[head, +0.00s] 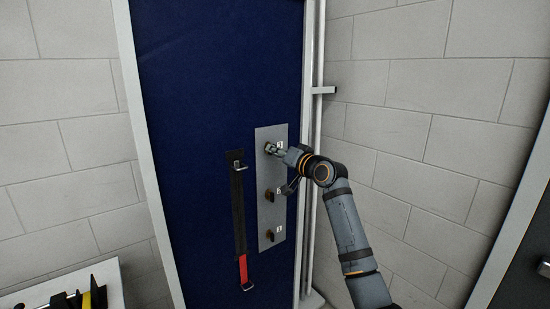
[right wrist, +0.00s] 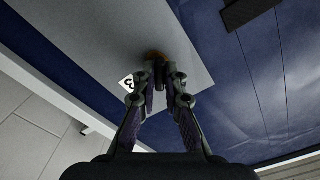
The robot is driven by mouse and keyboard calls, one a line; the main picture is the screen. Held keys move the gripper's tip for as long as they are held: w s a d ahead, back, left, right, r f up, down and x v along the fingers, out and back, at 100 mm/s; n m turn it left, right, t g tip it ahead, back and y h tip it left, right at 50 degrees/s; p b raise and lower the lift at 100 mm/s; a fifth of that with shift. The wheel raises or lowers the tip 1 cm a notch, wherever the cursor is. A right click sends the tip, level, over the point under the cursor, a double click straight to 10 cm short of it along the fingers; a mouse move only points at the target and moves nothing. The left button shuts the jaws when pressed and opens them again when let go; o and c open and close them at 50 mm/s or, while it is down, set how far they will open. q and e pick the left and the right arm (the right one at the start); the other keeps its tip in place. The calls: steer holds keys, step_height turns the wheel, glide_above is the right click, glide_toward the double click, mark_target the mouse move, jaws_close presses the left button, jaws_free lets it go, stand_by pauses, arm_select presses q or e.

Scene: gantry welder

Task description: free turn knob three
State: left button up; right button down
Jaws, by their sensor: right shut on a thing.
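A grey plate (head: 271,214) is fixed upright on the dark blue panel and carries three knobs in a column. My right gripper (head: 272,148) is at the top knob, its fingers closed around it. The middle knob (head: 268,195) and the bottom knob (head: 268,234) are dark and untouched. My left gripper is not in view.
A black strap with a red lower end (head: 243,268) hangs just left of the plate. White pipes (head: 316,130) run along the panel's right edge. A white-edged table (head: 100,280) with black and yellow items is at lower left.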

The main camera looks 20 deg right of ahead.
steer(key=shift+f+n+b, duration=0.1)
steer(key=shift+n+b, duration=1.4)
steer(key=shift+n, duration=2.1)
steer(key=c, duration=1.4)
jaws_free()
steer(key=v, duration=1.2)
